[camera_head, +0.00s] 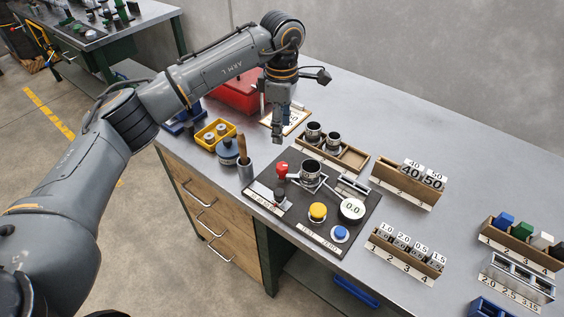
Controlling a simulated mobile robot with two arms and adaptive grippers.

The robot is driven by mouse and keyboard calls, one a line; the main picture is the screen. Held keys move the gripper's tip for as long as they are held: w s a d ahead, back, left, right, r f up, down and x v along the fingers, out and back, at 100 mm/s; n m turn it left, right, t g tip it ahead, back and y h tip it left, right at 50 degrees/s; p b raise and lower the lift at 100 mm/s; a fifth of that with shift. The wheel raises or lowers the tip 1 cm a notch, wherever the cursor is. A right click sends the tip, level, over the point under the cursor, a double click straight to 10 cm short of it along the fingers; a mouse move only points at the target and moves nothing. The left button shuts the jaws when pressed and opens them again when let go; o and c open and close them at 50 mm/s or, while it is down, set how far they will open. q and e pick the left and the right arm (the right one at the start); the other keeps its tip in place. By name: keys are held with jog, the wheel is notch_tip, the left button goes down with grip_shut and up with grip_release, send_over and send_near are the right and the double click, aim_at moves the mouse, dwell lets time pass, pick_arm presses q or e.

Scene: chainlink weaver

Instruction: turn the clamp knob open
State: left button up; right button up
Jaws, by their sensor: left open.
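A dark control panel (292,221) lies on the bench. On its left side are a red-topped knob (282,168) and a black knob (279,195) by a small label. The label is too small to read, so I cannot tell for sure which is the clamp knob. A dark cup-like part (310,170) sits in a metal holder beside the red knob. My left gripper (278,136) points down, open and empty, above the bench behind the panel, apart from both knobs. My right gripper is not in view.
The panel also bears a yellow button (317,211), a blue button (340,233) and a round 0.0 display (351,209). A wooden tray (345,156) with two dark cups stands behind. A handled tool in a holder (245,172) and a yellow bin (216,134) stand left. Numbered racks stand right.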

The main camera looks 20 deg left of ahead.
aim_at(282, 166)
pick_arm(q)
notch_tip(282, 166, down, 13)
jog(key=p, duration=0.3)
jog(key=shift+d+f+p, duration=0.1)
jog(key=shift+f+p, duration=0.1)
jog(key=shift+p, duration=0.1)
grip_shut()
